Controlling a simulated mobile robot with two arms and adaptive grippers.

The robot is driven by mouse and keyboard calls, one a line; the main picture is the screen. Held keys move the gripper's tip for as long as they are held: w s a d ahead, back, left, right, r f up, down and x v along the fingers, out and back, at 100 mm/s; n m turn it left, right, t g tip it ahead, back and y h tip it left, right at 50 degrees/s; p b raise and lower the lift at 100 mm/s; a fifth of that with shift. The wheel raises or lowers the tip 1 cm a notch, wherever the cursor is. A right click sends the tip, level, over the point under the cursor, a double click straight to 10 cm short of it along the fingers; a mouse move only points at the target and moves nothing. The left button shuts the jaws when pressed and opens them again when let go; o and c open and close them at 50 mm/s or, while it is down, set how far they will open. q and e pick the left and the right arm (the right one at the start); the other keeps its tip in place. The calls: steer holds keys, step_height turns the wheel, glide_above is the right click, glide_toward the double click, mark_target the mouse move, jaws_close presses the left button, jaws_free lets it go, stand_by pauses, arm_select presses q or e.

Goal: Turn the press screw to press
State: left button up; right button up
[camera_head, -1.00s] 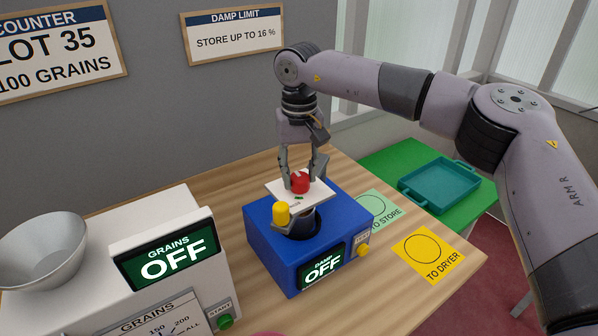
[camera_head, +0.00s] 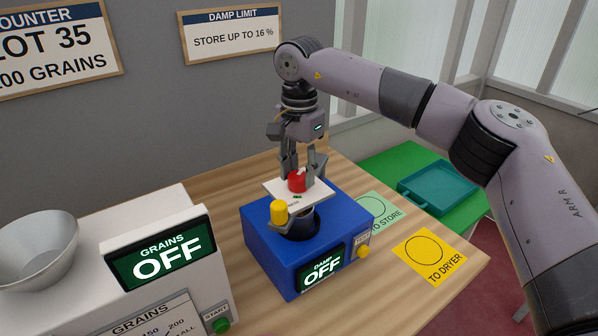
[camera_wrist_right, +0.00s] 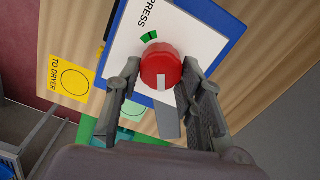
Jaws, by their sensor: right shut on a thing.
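The press screw is a red round knob (camera_head: 297,180) with a white mark, on a white plate (camera_head: 311,198) above the blue damp meter (camera_head: 268,240). A green mark and the word PRESS show beside the knob in the right wrist view. My right gripper (camera_head: 303,172) comes down from above and is shut on the red knob (camera_wrist_right: 160,66), one finger on each side. The damp meter's screen (camera_head: 321,270) reads OFF. A yellow knob (camera_head: 279,211) stands at the plate's left corner. My left gripper is not in view.
The white grain counter (camera_head: 150,285) with a metal bowl (camera_head: 38,245) stands at the left, its screen OFF. A yellow TO DRYER mat (camera_head: 445,270) and green TO STORE mat (camera_head: 386,205) lie right of the meter. A teal tray (camera_head: 440,185) is beyond them.

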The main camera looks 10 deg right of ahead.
steer(key=m+b, duration=0.1)
steer(key=m, duration=0.3)
steer(key=shift+s+m, duration=0.1)
steer(key=shift+m, duration=0.2)
steer(key=m, duration=0.4)
steer(key=shift+m+b, duration=0.3)
steer(key=shift+b, duration=0.1)
steer(key=m, duration=0.3)
steer(key=shift+s+m+b, duration=0.15)
steer(key=shift+m+b, duration=0.15)
steer(key=shift+b, duration=0.05)
steer(key=m+b, duration=0.1)
steer(key=m, duration=0.7)
steer(key=shift+s+a+b, duration=0.1)
steer(key=shift+b, duration=0.3)
steer(key=m+b, duration=0.1)
steer(key=m, duration=0.2)
steer(key=shift+m, duration=0.4)
steer(key=m+b, duration=0.1)
steer(key=m, duration=0.3)
steer(key=shift+a, duration=0.15)
steer(key=shift+r+m, duration=0.1)
steer(key=shift+m, duration=1.4)
